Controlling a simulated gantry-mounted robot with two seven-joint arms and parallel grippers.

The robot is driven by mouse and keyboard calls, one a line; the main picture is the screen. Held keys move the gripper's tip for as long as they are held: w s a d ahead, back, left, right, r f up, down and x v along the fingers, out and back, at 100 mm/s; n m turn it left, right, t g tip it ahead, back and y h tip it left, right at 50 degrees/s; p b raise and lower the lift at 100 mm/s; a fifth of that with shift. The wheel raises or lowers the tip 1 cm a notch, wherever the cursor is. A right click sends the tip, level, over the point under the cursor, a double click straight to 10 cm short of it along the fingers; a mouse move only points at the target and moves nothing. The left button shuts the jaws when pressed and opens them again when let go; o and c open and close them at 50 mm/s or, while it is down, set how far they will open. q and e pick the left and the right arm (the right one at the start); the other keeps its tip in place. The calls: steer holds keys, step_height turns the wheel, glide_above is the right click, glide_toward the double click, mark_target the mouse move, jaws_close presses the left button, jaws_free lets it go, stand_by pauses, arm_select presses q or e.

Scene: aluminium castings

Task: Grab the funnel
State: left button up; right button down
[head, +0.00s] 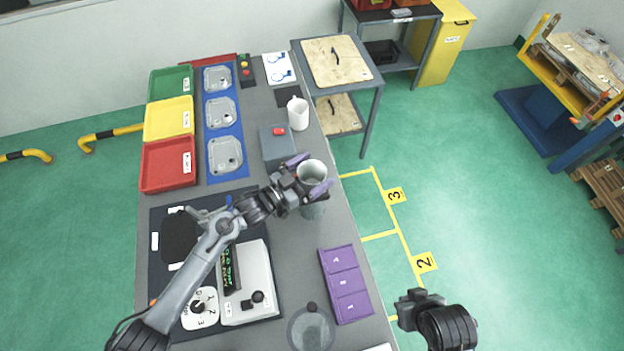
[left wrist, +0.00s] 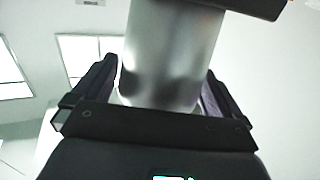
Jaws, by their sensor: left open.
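The funnel (head: 312,172) looks like a grey metallic cylinder with an open round top, standing near the right edge of the grey table. My left gripper (head: 308,175) is open around its upper part, with one purple-tipped finger on each side. In the left wrist view, the funnel's shiny grey wall (left wrist: 170,50) rises between the two dark fingers of the left gripper (left wrist: 160,92). Whether the fingers touch it is not clear. My right gripper (head: 420,298) is at the bottom right, off the table and away from the funnel; its jaw opening cannot be made out.
A purple tray (head: 346,285) and a clear round vessel (head: 311,330) are nearer. Colored bins (head: 168,165) line the left edge. The floor right of the table is open.

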arm_select(q)
steer(key=c, duration=1)
steer(key=shift+o, duration=0.2)
steer(key=shift+r, duration=0.15)
